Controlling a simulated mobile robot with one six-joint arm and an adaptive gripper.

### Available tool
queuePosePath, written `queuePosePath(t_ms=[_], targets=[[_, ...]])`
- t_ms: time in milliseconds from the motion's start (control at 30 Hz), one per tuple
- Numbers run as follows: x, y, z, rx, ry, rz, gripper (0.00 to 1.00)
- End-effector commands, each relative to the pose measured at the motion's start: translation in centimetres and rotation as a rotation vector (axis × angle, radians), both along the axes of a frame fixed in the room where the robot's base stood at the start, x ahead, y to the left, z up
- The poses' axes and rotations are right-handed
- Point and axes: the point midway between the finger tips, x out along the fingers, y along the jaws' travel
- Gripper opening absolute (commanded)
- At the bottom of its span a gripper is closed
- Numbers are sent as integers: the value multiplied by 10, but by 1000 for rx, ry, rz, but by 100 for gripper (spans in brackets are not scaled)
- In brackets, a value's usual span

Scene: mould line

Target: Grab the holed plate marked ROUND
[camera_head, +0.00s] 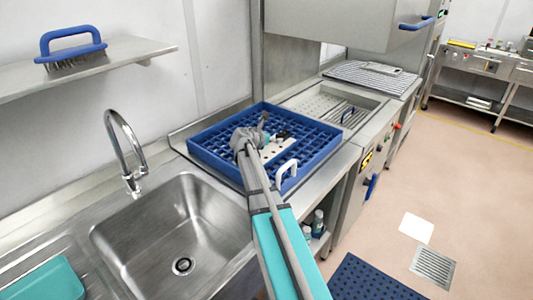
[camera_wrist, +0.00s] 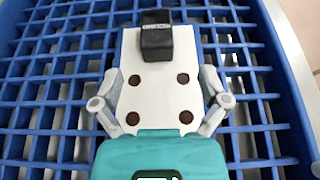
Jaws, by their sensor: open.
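A white plate with several dark round holes (camera_wrist: 160,98) lies on the blue rack. A black block (camera_wrist: 156,38) with a small pale label stands at its far end; I cannot read the lettering surely. In the head view the plate (camera_head: 273,150) is partly hidden by my arm. My gripper (camera_wrist: 161,82) is open, with one finger beside each long edge of the plate, and nothing is clamped. In the head view my gripper (camera_head: 254,138) is over the rack. Whether the fingers touch the plate, I cannot tell.
The blue grid rack (camera_head: 215,160) sits on the steel counter between the sink (camera_head: 165,225) and a machine with a drain tray (camera_head: 325,100). A white handle (camera_head: 287,172) stands at the rack's near right side. A tap (camera_head: 122,150) rises at the left.

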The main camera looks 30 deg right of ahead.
Motion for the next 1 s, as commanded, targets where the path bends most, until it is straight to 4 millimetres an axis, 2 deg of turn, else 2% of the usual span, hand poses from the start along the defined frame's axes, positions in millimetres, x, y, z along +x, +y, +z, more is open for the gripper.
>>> queuePosePath(t_ms=[167,533,1000], targets=[[4,-8,-7,0,0,-1,94],[15,-42,-23,1,0,-2,94],[15,-45,-23,0,0,-2,94]])
